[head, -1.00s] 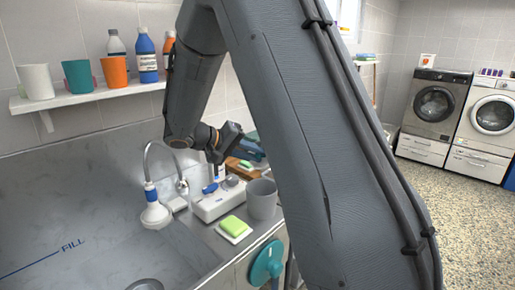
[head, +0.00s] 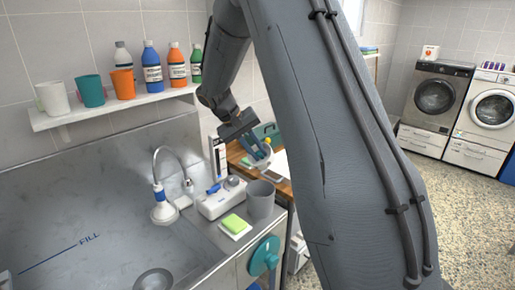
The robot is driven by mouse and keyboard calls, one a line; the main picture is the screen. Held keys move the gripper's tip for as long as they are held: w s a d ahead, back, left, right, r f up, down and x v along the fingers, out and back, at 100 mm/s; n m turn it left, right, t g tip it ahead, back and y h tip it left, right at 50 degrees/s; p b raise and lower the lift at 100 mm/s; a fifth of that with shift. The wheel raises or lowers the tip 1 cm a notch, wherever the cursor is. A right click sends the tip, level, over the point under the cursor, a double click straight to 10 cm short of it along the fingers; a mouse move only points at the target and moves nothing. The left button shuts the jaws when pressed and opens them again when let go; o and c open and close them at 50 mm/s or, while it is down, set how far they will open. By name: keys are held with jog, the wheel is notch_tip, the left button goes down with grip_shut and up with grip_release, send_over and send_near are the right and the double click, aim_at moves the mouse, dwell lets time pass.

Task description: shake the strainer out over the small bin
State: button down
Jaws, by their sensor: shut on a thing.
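My gripper (head: 256,149) is at the end of the arm, above and behind the counter corner, pointing down and right. Its blue-teal fingers are shut on a small, pale, round-rimmed thing that looks like the strainer (head: 262,160). Its inside and any contents are too small to tell. A plain grey open-topped container, likely the small bin (head: 260,200), stands upright on the counter by the sink. In the picture the strainer is just above the bin; whether it is directly over the opening I cannot tell.
A white box-like device (head: 220,203) and a green sponge (head: 233,223) are beside the bin. The sink (head: 90,225) with its shower-head tap (head: 163,210) lies left. A shelf (head: 120,112) holds cups and bottles. Washing machines (head: 435,100) stand far right beyond open floor.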

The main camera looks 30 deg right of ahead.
jog(key=r+y, duration=0.1)
jog(key=d+g+y, duration=0.1)
jog(key=y, duration=0.1)
jog(key=shift+w+d+r+y, duration=0.1)
jog(key=shift+w+r+y, duration=0.1)
jog(key=shift+r+y, duration=0.15)
jog(key=shift+w+d+r+n+g+y, duration=0.1)
jog(key=shift+r+n+g+y, duration=0.15)
jog(key=shift+r+y, duration=0.4)
jog(key=shift+d+r+n+g+y, duration=0.1)
jog(key=shift+r+n+g+y, duration=0.2)
jog(key=shift+y, duration=0.6)
jog(key=shift+f, duration=0.15)
